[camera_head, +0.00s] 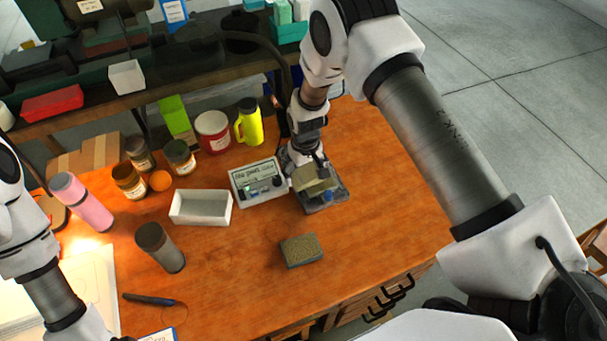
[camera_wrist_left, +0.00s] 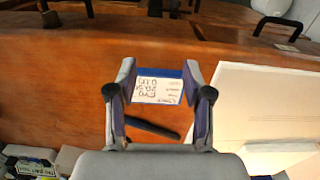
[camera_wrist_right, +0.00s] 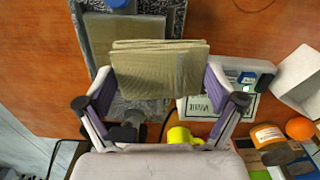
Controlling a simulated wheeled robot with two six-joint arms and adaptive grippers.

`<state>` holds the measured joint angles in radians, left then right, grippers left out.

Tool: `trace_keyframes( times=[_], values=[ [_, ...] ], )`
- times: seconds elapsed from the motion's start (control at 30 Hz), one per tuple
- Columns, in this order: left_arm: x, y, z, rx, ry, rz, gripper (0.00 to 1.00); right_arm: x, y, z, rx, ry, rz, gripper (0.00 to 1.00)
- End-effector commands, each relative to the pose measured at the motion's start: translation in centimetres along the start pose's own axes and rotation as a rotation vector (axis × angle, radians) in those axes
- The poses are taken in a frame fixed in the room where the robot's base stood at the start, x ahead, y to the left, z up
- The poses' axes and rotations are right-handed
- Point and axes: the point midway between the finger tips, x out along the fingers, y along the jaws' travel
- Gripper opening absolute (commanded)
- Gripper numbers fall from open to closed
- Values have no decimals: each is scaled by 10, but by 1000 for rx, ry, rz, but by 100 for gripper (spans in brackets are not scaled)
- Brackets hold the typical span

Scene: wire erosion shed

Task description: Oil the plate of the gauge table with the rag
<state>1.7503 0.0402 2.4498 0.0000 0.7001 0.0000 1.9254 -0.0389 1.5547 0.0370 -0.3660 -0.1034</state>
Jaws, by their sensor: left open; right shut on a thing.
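The folded olive-tan rag (camera_head: 314,182) is in my right gripper (camera_head: 308,166). In the right wrist view the rag (camera_wrist_right: 158,72) sits between both fingers of the gripper (camera_wrist_right: 160,75). The gauge table (camera_head: 334,201) is a grey slab with a blue knob, below the rag. Its plate (camera_wrist_right: 112,29) is partly hidden by the rag. I cannot tell whether the rag touches the plate. My left gripper (camera_wrist_left: 160,70) is open and empty above the front left of the bench, with a blue-edged card (camera_wrist_left: 158,88) in view between its fingers.
A readout box (camera_head: 259,184) stands left of the gauge table, with a white tray (camera_head: 201,208) beyond it. A sponge-like block (camera_head: 302,249) lies in front. A yellow jug (camera_head: 249,122) and several jars stand behind. The bench's right side is clear.

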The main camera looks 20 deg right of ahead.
Motion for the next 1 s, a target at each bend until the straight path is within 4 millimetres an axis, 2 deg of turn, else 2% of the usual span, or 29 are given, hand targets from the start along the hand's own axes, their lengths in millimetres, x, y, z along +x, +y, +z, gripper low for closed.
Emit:
trace_keyframes(
  times=[0.03, 0.5, 1.0],
  values=[
    [-7, 0, 0, 0, 0, 0, 51, -8, 1, 0, 0, 1, 0, 60],
    [-34, 0, 0, 0, -1, 0, 51, -49, 4, 1, 3, 1, 0, 60],
    [-35, 0, 0, 0, 0, 0, 51, -52, 4, 1, 3, 1, 0, 60]
  ],
)
